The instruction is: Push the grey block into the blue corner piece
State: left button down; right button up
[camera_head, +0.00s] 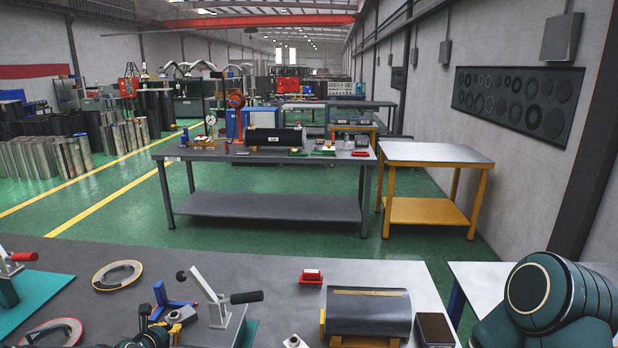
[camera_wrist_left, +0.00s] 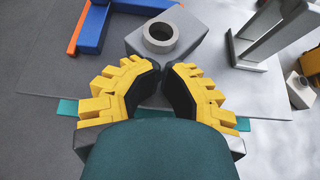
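The grey block (camera_head: 182,316), a squared piece with a round ring on top, sits on the near table. It also shows in the left wrist view (camera_wrist_left: 184,34). The blue corner piece (camera_head: 160,299) lies just behind it to the left; its blue arms, one edged in orange, also show in the left wrist view (camera_wrist_left: 96,27). My left gripper (camera_wrist_left: 163,68) has yellow fingers with black pads, their tips drawn close together right at the block's near side. I cannot tell whether they touch it. Nothing is held between them. My right gripper is out of view.
A toggle clamp (camera_head: 216,309) stands just right of the block. A flanged ring (camera_head: 117,275) lies to the left. A red block (camera_head: 311,276) and a large grey cylinder (camera_head: 368,312) are farther right. Bare tabletop lies behind the corner piece.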

pick_arm(q)
jog(key=shift+s, duration=0.6)
jog(key=s, duration=0.3)
jog(key=shift+s+a, duration=0.2)
jog(key=shift+s, duration=0.05)
